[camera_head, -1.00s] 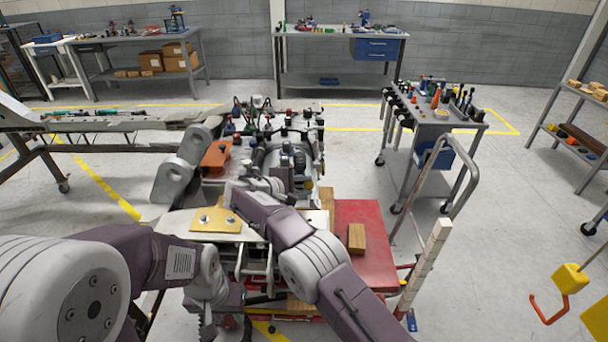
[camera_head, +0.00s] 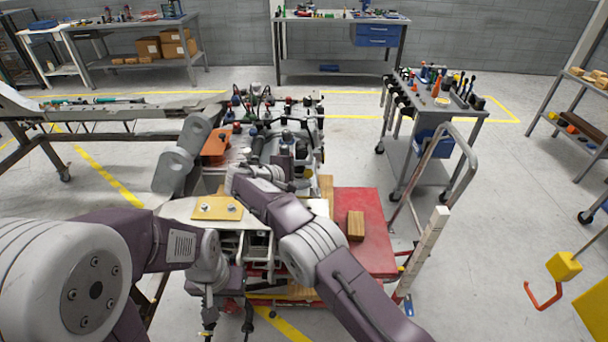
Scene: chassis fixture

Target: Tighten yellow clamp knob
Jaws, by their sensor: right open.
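A small yellow knob-like part (camera_head: 308,173) shows at the right edge of the chassis fixture (camera_head: 215,148); I cannot tell for sure that it is the clamp knob. My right gripper (camera_head: 287,153) is over the fixture, just left of and beyond that yellow part. It is open, but my wrist and arm hide most of its fingers. I cannot tell whether it touches anything. My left gripper (camera_head: 228,318) hangs low at the near side of the fixture, pointing down, well away from the yellow part. Its jaw state is unclear.
A red cart top (camera_head: 375,230) with a wooden block (camera_head: 355,225) lies right of my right arm. A tan plate (camera_head: 217,208) sits left of it. A grey tool cart (camera_head: 440,115) stands at the back right.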

